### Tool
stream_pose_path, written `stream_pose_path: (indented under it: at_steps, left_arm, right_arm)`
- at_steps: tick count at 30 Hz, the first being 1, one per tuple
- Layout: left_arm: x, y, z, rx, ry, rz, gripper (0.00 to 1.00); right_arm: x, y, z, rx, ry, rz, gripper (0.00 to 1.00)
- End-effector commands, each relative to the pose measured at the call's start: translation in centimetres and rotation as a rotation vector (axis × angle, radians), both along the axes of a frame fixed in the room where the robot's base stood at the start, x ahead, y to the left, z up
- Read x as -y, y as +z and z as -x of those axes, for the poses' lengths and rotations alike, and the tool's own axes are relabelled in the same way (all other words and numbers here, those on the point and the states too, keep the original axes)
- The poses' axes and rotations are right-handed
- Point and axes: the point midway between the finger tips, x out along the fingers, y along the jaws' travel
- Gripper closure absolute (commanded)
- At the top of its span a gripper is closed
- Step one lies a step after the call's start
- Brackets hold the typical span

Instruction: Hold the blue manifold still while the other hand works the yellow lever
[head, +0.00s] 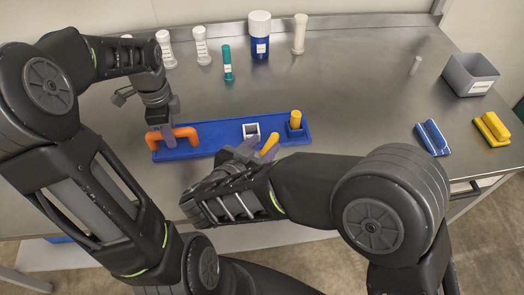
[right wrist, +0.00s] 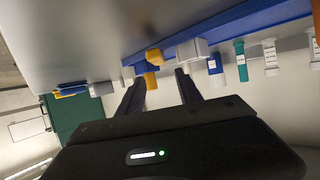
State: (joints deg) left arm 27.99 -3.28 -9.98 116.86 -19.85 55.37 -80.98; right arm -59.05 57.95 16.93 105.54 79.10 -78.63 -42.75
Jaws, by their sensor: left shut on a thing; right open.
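The blue manifold (head: 212,145) lies flat on the metal table, with an orange handle (head: 184,131) at its left end. My left gripper (head: 160,128) is shut on that handle from above. The yellow lever (head: 269,144) sticks up, tilted, near a white square housing (head: 251,124) right of the manifold's middle. My right gripper (head: 252,150) is at the manifold's front side, close to the lever. In the right wrist view my right gripper (right wrist: 160,84) is open, and the lever's end (right wrist: 154,56) shows just ahead, roughly between its fingers. Contact cannot be told.
A yellow peg (head: 295,119) stands in a blue block on the manifold's right end. Behind stand white bottles, a green tube (head: 227,64) and a blue white-capped jar (head: 260,38). A grey bin (head: 470,75), a blue holder (head: 432,138) and a yellow one (head: 491,130) are at right.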

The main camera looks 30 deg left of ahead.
Motion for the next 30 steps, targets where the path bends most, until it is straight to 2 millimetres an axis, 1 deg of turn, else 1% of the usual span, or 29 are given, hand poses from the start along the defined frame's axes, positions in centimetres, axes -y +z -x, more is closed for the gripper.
stream_pose_path:
  at_steps: [1, 6, 10, 15, 25, 26, 30]
  left_arm:
    - [0.0, 0.0, 0.0, -0.001, 0.0, 0.0, 1.0]
    - [0.0, 0.0, 0.0, -0.001, 0.0, 0.0, 1.0]
    - [0.0, 0.0, 0.0, -0.001, 0.0, -0.001, 1.0]
    - [0.0, 0.0, 0.0, -0.001, 0.0, -0.001, 1.0]
    - [0.0, 0.0, 0.0, -0.001, 0.0, -0.001, 1.0]
    - [0.0, 0.0, 0.0, -0.001, 0.0, -0.001, 0.74]
    - [0.0, 0.0, 0.0, -0.001, 0.0, -0.001, 0.63]
  right_arm:
    - [0.0, 1.1, 0.0, 0.002, -0.001, -0.005, 0.58]
    - [0.0, 4.4, 0.0, 0.002, -0.001, -0.005, 0.58]
    - [0.0, 6.2, 0.0, 0.001, -0.001, -0.005, 0.58]
    - [0.0, 7.1, 0.0, 0.0, -0.001, -0.002, 0.58]
    - [0.0, 7.0, 0.0, 0.0, 0.0, -0.001, 0.58]
    - [0.0, 7.0, 0.0, 0.0, 0.0, -0.001, 0.58]
    - [0.0, 7.0, 0.0, 0.0, 0.0, -0.001, 0.58]
